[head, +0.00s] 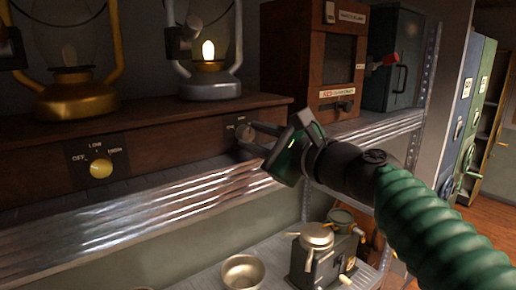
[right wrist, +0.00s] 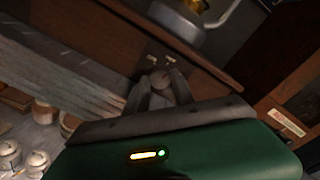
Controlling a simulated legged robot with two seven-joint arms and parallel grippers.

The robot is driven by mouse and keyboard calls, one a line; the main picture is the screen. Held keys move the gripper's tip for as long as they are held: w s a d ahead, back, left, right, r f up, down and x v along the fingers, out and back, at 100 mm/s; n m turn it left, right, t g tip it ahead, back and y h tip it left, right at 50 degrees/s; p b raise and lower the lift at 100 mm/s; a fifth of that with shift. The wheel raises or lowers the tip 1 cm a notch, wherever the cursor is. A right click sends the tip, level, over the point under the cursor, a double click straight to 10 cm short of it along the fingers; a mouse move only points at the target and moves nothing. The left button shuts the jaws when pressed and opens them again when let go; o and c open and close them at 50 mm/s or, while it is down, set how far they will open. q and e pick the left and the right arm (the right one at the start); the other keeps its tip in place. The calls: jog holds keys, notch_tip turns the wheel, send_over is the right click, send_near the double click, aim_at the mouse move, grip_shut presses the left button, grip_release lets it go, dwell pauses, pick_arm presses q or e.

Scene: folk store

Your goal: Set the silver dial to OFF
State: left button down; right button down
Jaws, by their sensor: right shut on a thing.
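The silver dial (head: 243,131) is a small round knob on a dark plate on the front of the wooden lamp base (head: 180,135), below the silver lantern (head: 209,88). My right gripper (head: 252,136) comes from the right, and its fingers are shut on the dial. In the right wrist view the dial (right wrist: 160,79) sits between the two fingertips (right wrist: 161,90), with light label marks above it. Which label the dial points at cannot be read. The silver lantern shows a bright flame. My left gripper is not in view.
A gold dial (head: 101,168) with OFF, LOW and HIGH labels sits left on the same base, below a gold lantern (head: 76,98). A wooden cabinet (head: 318,55) and a dark metal box (head: 391,80) stand right. A metal bowl (head: 243,272) rests on the lower shelf.

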jog(key=n+b, duration=0.2)
jog(key=n, duration=0.2)
jog(key=shift+f+b, duration=0.25)
jog(key=shift+b, duration=0.15)
jog(key=n+b, duration=0.2)
jog(key=n, duration=0.2)
jog(key=n+b, duration=0.2)
jog(key=n, duration=0.1)
jog(key=shift+r+n+t+h, duration=0.1)
jog(key=shift+n+t+h, duration=0.2)
jog(key=shift+n+h, duration=0.1)
jog(key=shift+r+n+b, duration=0.15)
jog(key=shift+n+b, duration=0.35)
jog(key=shift+n, duration=0.5)
jog(key=shift+r, duration=0.1)
jog(key=c, duration=1.4)
grip_release()
jog(key=o, duration=0.3)
jog(key=shift+w+a+f, duration=0.15)
jog(key=shift+w+f, duration=0.05)
jog(key=shift+w, duration=0.15)
jog(key=shift+o, duration=0.2)
jog(key=shift+s, duration=0.1)
jog(key=shift+f, duration=0.1)
